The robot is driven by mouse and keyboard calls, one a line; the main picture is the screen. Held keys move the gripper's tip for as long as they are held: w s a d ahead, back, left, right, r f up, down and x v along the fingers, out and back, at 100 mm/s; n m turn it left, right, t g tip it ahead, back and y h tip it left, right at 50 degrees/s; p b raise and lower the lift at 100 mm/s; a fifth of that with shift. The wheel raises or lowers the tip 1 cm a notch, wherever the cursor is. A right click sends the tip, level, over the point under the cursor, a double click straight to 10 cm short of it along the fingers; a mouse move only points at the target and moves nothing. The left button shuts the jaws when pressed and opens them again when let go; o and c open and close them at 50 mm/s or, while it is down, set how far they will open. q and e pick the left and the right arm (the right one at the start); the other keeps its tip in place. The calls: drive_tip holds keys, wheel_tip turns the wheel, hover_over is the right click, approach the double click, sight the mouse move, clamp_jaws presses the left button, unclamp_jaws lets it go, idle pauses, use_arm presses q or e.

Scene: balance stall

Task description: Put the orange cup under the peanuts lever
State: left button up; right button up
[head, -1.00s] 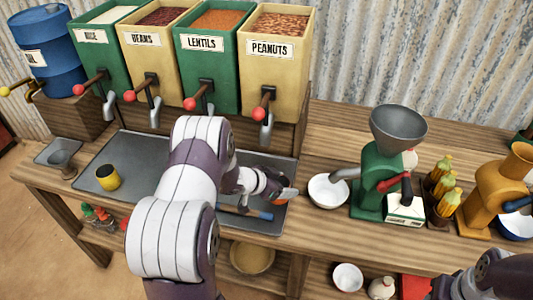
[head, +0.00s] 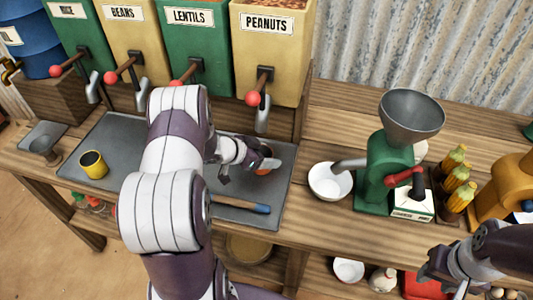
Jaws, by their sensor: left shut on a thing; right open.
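The orange cup (head: 266,160) shows as a small orange-red shape at the fingers of my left gripper (head: 256,165). That gripper is shut on the cup, and the fingers hide most of it. Cup and gripper are over the right part of the grey tray (head: 275,188), in front of the peanuts bin (head: 271,62). The peanuts lever (head: 253,98) has a red knob, with a grey spout (head: 262,120) beside it, behind and above the cup. I cannot tell whether the cup touches the tray. My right gripper (head: 450,282) is open and empty at the lower right.
A yellow cup (head: 93,165) stands at the tray's left. A blue-handled tool (head: 240,204) lies at the tray's front. A white bowl (head: 330,182) and a green grinder (head: 385,168) stand to the right. The lentils bin (head: 203,50) adjoins the peanuts bin.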

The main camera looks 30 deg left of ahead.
use_arm(q)
drive_tip(key=o, duration=0.9)
drive_tip(key=shift+w+a+f, duration=0.2)
drive_tip(key=shift+f, duration=0.15)
drive_tip(key=o, duration=0.3)
drive_tip(key=shift+w, duration=0.1)
drive_tip(key=shift+o, duration=0.2)
drive_tip(key=shift+s+d+r, duration=0.2)
drive_tip(key=shift+r, duration=0.05)
drive_tip(key=shift+a+r, duration=0.15)
drive_tip(key=shift+r, duration=0.1)
drive_tip(key=p+v, duration=0.1)
drive_tip(key=v, duration=1)
drive_tip(key=w+d+r+n+y, duration=0.1)
drive_tip(key=w+r+n+y, duration=0.1)
drive_tip(key=w+r+y, duration=0.25)
drive_tip(key=s+d+n+g, duration=0.4)
drive_tip(key=s+d+g, duration=0.3)
drive_tip(key=s+d, duration=0.7)
drive_tip(key=s+y, duration=0.1)
drive_tip(key=s, duration=0.2)
drive_tip(key=shift+s+d+g, duration=0.15)
drive_tip(key=shift+d+g, duration=0.15)
drive_tip(key=shift+d, duration=0.1)
use_arm(e)
drive_tip(key=shift+w+r, duration=0.25)
drive_tip(key=shift+r, duration=0.3)
